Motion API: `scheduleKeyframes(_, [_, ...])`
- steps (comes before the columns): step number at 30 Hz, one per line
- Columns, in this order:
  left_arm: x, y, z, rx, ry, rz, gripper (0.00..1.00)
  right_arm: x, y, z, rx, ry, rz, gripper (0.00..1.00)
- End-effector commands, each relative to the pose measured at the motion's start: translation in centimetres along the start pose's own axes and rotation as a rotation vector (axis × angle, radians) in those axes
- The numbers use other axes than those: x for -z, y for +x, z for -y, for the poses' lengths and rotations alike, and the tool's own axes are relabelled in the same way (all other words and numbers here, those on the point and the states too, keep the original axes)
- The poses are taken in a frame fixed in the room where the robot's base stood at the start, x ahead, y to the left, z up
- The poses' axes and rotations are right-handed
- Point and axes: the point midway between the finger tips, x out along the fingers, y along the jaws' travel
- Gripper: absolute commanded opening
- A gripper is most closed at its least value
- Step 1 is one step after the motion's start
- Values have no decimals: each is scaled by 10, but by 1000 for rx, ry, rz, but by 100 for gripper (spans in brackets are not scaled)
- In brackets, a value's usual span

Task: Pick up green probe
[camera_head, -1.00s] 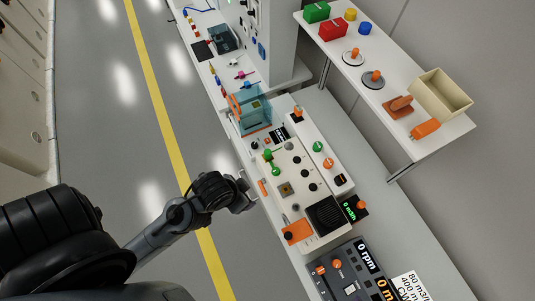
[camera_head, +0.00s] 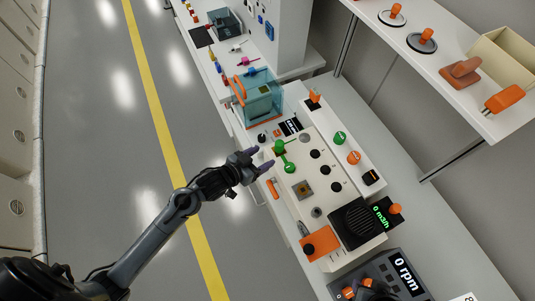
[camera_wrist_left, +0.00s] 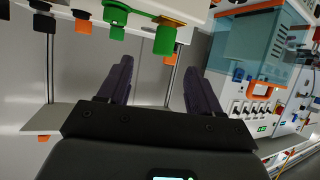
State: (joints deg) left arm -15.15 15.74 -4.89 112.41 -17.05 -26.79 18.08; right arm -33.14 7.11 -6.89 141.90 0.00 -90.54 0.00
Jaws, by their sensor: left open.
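The green probe (camera_head: 284,157) has two round green ends joined by a thin green bar and sits on the light panel of the bench unit. My left gripper (camera_head: 261,160) is open and empty just left of the probe, with its fingertips pointing at it and a small gap between. In the left wrist view, a green part (camera_wrist_left: 138,22), which looks like the probe, is at the top, beyond the fingertips and between their lines. The open fingers (camera_wrist_left: 160,75) show nothing between them.
A teal transparent box (camera_head: 259,97) stands behind the probe on the bench. Black knobs and an orange bar (camera_head: 272,189) are close by on the unit. A shelf (camera_head: 440,85) with orange-handled items overhangs at the right. The floor (camera_head: 100,130) at left is clear.

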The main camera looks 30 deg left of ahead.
Motion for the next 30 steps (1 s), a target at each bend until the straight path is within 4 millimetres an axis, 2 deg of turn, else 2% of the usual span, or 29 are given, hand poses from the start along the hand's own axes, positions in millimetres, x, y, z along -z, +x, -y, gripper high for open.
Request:
scheduleKeyframes(1, [-8,9,4,4,10,-11,64,-5,16,1,1,1,-1,43])
scheduleKeyframes(6, [-3,19,10,9,24,-35,64,-9,28,2,4,4,-1,43])
scheduleKeyframes(18, [2,67,10,10,25,-42,64,-10,31,3,6,8,-3,43])
scheduleKeyframes(26, [1,81,10,10,25,-40,64,-11,33,3,4,6,-3,43])
scheduleKeyframes(30, [-2,98,9,10,24,-41,64,-12,34,2,2,2,-2,43])
